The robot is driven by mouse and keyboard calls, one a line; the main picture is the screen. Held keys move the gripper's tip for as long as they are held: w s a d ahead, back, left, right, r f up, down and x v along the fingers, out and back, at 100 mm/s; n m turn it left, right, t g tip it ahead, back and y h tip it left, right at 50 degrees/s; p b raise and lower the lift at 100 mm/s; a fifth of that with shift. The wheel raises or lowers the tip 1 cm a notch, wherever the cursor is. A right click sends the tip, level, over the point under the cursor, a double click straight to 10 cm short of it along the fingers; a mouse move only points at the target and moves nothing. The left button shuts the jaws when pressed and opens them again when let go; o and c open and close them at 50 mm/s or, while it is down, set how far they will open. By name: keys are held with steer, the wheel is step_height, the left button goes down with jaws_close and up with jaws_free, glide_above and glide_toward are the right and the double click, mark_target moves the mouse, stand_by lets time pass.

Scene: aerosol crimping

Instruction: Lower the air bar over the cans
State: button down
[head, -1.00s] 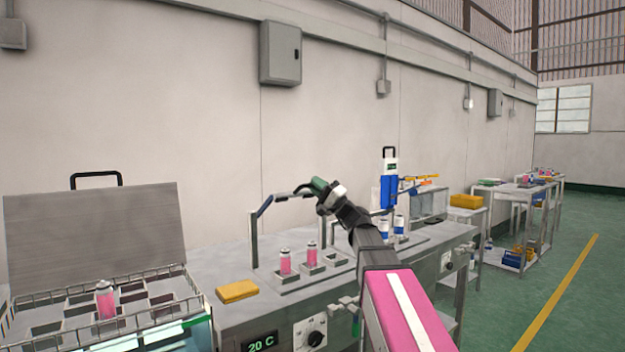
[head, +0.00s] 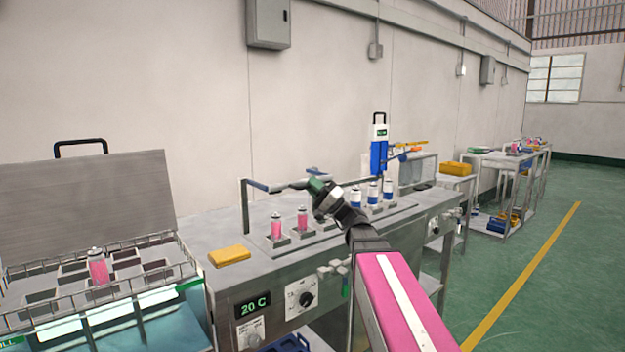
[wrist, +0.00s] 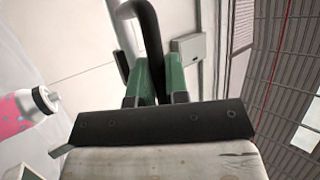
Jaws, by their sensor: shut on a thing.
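The air bar (head: 285,187) is a dark bar on an upright post (head: 244,205) at the left of the bench fixture. My gripper (head: 316,185) is shut on it. In the wrist view, the green fingers of my gripper (wrist: 158,72) close on both sides of a dark tube, the air bar (wrist: 148,32). Two pink cans (head: 276,226) (head: 302,219) stand upright in holders below the bar, with a visible gap. A pink can (wrist: 18,112) also shows at the left of the wrist view. My arm hides the holders further right.
Blue-and-white cans (head: 372,193) stand behind my arm to the right, near a blue and white device (head: 379,150). A yellow block (head: 229,255) lies on the bench. A wire crate (head: 40,297) with a pink can stands at the left. The floor at right is clear.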

steer(key=shift+f, duration=0.4)
steer(key=c, duration=1.1)
jaws_free()
steer(key=shift+c, duration=0.2)
steer(key=v, duration=1)
steer(key=shift+s+d+f, duration=0.2)
steer(key=shift+d+f, duration=0.05)
